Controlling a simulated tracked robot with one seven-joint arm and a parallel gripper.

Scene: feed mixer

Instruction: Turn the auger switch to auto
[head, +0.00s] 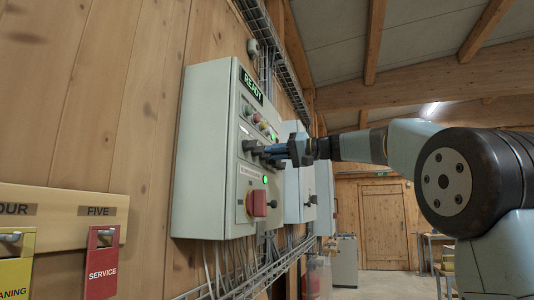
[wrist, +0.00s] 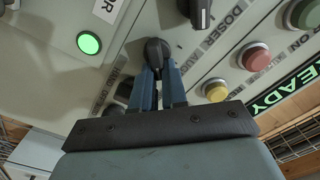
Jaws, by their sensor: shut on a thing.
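A grey control cabinet (head: 207,150) hangs on the wooden wall in the head view. My gripper (head: 272,152) reaches its front from the right. In the wrist view my gripper's blue fingers (wrist: 160,75) are shut on a black selector knob (wrist: 157,50), one on each side. The knob's pointer direction is hard to tell. The lettering beside it is partly hidden and not clearly readable, so I cannot confirm it is the auger switch. A second black knob (wrist: 201,12) sits close by, near the word DOSER. Another dark knob (wrist: 124,90) shows partly behind the fingers.
Red (wrist: 254,56) and yellow (wrist: 215,90) buttons and a lit READY display (head: 252,86) share the panel. A green lamp (wrist: 89,42) glows. A red rotary switch (head: 257,204) sticks out below my gripper. Tags hang on a wooden board (head: 60,213) at left.

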